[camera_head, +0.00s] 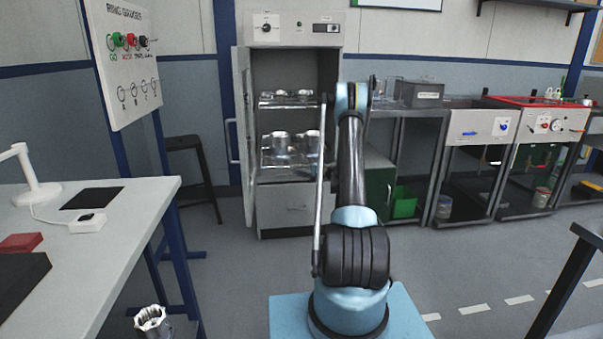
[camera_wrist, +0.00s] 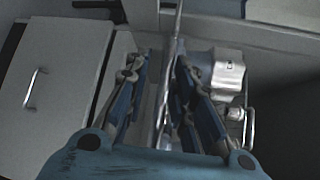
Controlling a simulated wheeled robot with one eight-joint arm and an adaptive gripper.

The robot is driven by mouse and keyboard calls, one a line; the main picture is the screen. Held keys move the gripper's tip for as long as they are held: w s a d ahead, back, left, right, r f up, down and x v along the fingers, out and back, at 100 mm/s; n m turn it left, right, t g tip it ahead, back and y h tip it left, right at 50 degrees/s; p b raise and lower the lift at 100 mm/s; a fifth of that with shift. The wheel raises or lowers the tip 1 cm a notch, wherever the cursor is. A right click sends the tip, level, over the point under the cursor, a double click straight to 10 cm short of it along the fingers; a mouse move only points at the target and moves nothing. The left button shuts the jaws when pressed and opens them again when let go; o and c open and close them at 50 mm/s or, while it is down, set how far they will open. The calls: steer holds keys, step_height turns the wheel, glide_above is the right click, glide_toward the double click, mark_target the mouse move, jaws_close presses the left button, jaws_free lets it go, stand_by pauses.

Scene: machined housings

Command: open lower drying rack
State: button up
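The lower drying rack (camera_head: 285,165) sits inside the open drying cabinet (camera_head: 285,70), with metal housings (camera_head: 279,142) standing on it. In the wrist view, my gripper (camera_wrist: 158,64) has its two fingers apart. A thin metal bar, which looks like the rack's front edge (camera_wrist: 164,105), runs between them, nearer the right finger. I cannot tell whether a finger touches it. A shiny housing (camera_wrist: 228,75) is just beyond the right finger. In the head view my arm hides the gripper and the right end of the rack.
An upper rack (camera_head: 290,99) with more housings is above. A closed drawer (camera_head: 287,203) is below; its handle (camera_wrist: 34,88) shows left in the wrist view. The cabinet door (camera_head: 243,135) stands open at left. A stool (camera_head: 195,165) and workbench (camera_head: 125,230) are further left.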

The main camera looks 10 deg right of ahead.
steer(key=shift+d+r, duration=0.1)
steer(key=shift+d, duration=0.3)
steer(key=shift+s+d, duration=0.1)
steer(key=shift+d, duration=0.1)
steer(key=v, duration=1.1)
steer(key=shift+s, duration=0.2)
